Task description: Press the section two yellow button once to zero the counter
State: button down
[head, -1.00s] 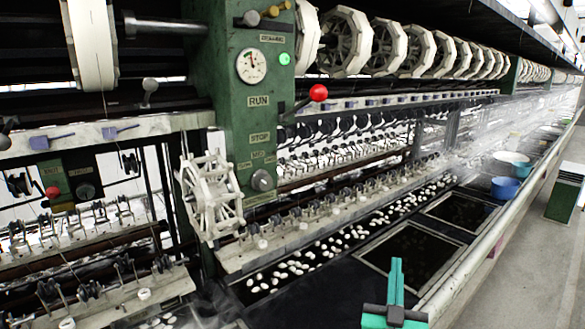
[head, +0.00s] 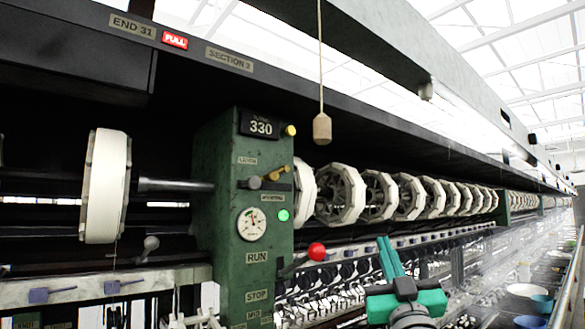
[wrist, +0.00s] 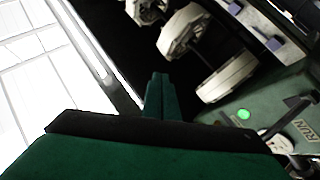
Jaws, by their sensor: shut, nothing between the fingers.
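The yellow button (head: 290,130) juts from the top right of the green control post (head: 220,190), beside a black counter (head: 261,125) reading 330. A section sign (head: 229,60) hangs above the post; its digit is small and hard to read. My teal gripper (head: 385,242) is shut and empty, to the right of and below the button, apart from it. Its shut fingers also show in the wrist view (wrist: 157,80), pointing up toward the dark beam. The wrist view shows the post's green light (wrist: 243,114) at lower right, but I cannot make out the yellow button there.
A wooden pull handle (head: 322,128) hangs on a cord just right of the button. A red-knobbed lever (head: 316,251) sticks out from the post, and brass knobs (head: 278,173) sit below the counter. White reels (head: 340,192) line up behind. A dark overhead beam runs above.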

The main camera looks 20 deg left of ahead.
aim_at(290, 131)
jog(key=s+a+r+n+g+y, duration=0.1)
jog(key=s+a+r+n+y, duration=0.1)
jog(key=r, duration=0.6)
jog(key=s+a+r+n+g+y, duration=0.1)
jog(key=s+a+r+n+y, duration=0.1)
jog(key=r, duration=0.6)
jog(key=s+a+r+n+g+y, duration=0.1)
jog(key=s+a+r+n+y, duration=0.1)
jog(key=s+a+r+y, duration=0.2)
jog(key=s+r+y, duration=0.1)
jog(key=s+r, duration=0.2)
jog(key=r, duration=0.2)
jog(key=shift+s+a+n+g+y, duration=0.2)
jog(key=shift+s+n+g+y, duration=0.05)
jog(key=shift+n+g+y, duration=0.15)
jog(key=shift+w, duration=0.1)
jog(key=w+a, duration=0.4)
jog(key=a, duration=0.3)
jog(key=shift+w, duration=0.4)
jog(key=shift+a, duration=0.2)
jog(key=shift+w+a, duration=0.2)
jog(key=shift+w, duration=0.05)
